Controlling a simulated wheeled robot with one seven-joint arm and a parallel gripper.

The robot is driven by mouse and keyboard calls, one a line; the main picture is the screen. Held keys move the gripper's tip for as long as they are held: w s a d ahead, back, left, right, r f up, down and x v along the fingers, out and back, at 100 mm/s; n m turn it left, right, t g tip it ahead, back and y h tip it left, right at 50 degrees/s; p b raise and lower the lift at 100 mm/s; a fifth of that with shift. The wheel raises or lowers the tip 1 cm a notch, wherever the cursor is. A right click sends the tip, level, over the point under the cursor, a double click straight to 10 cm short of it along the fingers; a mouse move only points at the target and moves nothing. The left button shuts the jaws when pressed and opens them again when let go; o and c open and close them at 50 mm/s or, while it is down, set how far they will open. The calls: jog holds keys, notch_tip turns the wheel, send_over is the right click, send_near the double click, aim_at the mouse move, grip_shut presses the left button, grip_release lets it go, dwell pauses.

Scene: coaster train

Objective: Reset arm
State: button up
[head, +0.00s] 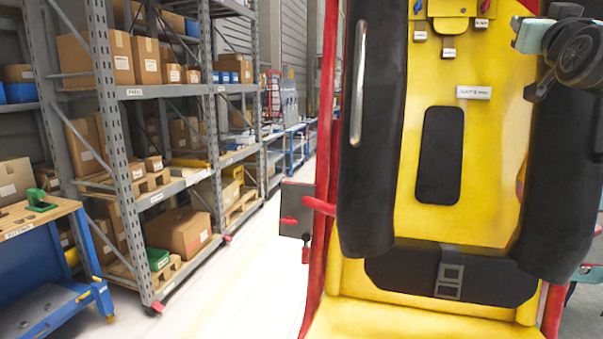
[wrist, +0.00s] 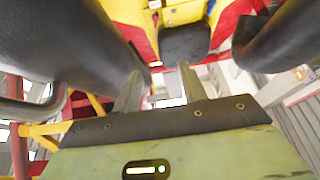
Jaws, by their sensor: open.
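My gripper (wrist: 159,72) shows in the wrist view with its two fingers apart and nothing between them. It points toward the yellow and red coaster train seat (head: 490,160), with the dark seat pad (wrist: 187,42) beyond the fingertips. Thick black restraint bars pass on both sides of the gripper in the wrist view. In the head view a grey-green arm part with a dark round joint (head: 580,50) stands at the upper right, in front of the seat's right restraint. The gripper's fingers do not show in the head view.
The seat has a black left restraint (head: 372,130), a black buckle strap (head: 450,275) and red side posts. Grey shelving (head: 110,120) with cardboard boxes stands at the left, beside a blue workbench (head: 50,280). Pale floor (head: 245,285) between shelving and seat is clear.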

jog(key=s+a+f+n+g+y+b, duration=0.1)
jog(key=s+a+f+n+g+y, duration=0.15)
jog(key=a+f, duration=0.65)
jog(key=s+a+f+n+g+y+b, duration=0.15)
jog(key=a+f+g+y, duration=0.25)
jog(key=a+f, duration=0.45)
jog(key=s+a+f+n+g+y, duration=0.2)
jog(key=a+f+g+y, duration=0.3)
jog(key=f, duration=0.6)
jog(key=s+a+f+n+g+h+b, duration=0.1)
jog(key=s+a+f+g, duration=0.15)
jog(key=s+f, duration=0.35)
jog(key=s+a+f+n+g+h, duration=0.1)
jog(key=s+a+f+n+g, duration=0.1)
jog(key=s+a+f, duration=0.3)
jog(key=s+d+f+n+g+h, duration=0.1)
jog(key=s+f+g, duration=0.2)
jog(key=s+f, duration=0.2)
jog(key=s+d+f+n+g+h+b, duration=0.1)
jog(key=s+f, duration=0.3)
jog(key=s, duration=0.8)
jog(key=shift+s+d+f+g+h, duration=0.15)
jog(key=shift+d+f+g+h, duration=0.25)
jog(key=shift+g, duration=0.5)
dwell(0.4)
